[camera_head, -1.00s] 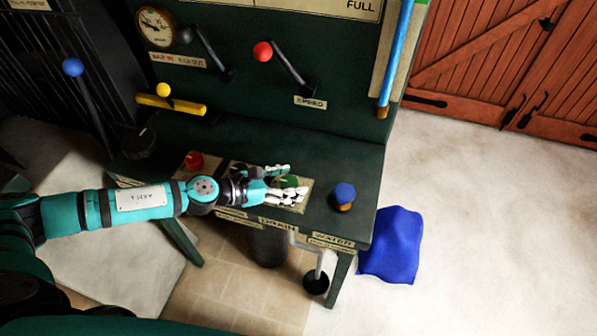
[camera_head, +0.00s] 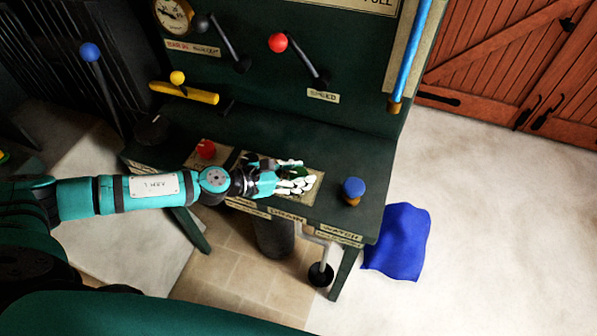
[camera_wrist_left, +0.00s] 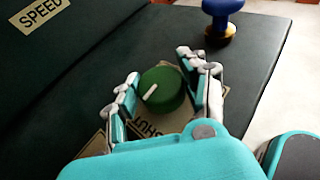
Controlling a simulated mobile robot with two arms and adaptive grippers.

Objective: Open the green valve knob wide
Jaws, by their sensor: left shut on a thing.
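The green valve knob (camera_wrist_left: 164,90) is a round dark green dial with a white pointer line on top, set on a tan plate on the dark green bench. In the left wrist view the pointer slants toward the lower left, and the word SHUT shows on the plate below the knob. My left gripper (camera_wrist_left: 168,92) is around the knob, one finger on each side, shut on it. In the head view my left gripper (camera_head: 288,176) mostly hides the knob (camera_head: 301,169). My right gripper does not show.
A red knob (camera_head: 205,149) stands left of my left gripper, and a blue knob (camera_head: 353,190) stands to its right, near the bench edge. Levers with a red ball (camera_head: 278,42) and a yellow ball (camera_head: 178,77) rise behind. A blue cloth (camera_head: 401,243) lies on the floor.

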